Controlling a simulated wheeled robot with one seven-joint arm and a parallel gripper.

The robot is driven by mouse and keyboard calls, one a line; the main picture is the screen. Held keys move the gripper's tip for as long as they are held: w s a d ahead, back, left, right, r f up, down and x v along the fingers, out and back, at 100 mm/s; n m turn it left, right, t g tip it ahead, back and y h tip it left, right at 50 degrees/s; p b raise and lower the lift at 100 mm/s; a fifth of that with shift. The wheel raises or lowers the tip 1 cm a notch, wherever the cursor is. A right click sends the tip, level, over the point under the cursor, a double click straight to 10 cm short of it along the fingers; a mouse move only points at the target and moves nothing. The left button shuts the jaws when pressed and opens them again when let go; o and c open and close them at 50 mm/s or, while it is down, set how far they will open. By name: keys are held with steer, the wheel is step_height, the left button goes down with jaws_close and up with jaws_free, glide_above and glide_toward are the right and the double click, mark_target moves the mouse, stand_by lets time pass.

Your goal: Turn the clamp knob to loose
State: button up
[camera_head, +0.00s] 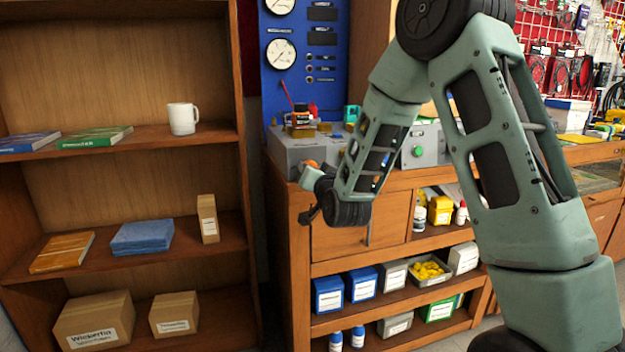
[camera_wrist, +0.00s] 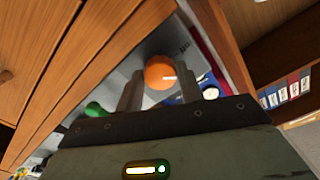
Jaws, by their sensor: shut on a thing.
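The clamp knob, which I take to be the round orange knob, shows in the wrist view (camera_wrist: 159,72) and as a small orange patch in the head view (camera_head: 311,163). It is at the front of a grey metal box (camera_head: 290,150) on the wooden bench. My gripper (camera_wrist: 160,84) has one finger on each side of the knob and is shut on it. In the head view my gripper is at the bench's left front corner, and its fingertips are mostly hidden. The knob's marking cannot be read.
A blue panel with gauges (camera_head: 281,54) stands behind the grey box. A second grey box with a green button (camera_head: 419,151) is to the right. A bookshelf (camera_head: 120,180) stands left, with a white mug (camera_head: 183,118). Bins (camera_head: 328,294) fill the shelves below the bench top.

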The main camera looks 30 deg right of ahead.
steer(key=shift+f+n+b, duration=0.15)
steer(key=shift+n+b, duration=1.3)
steer(key=shift+n, duration=2.25)
steer(key=o, duration=1)
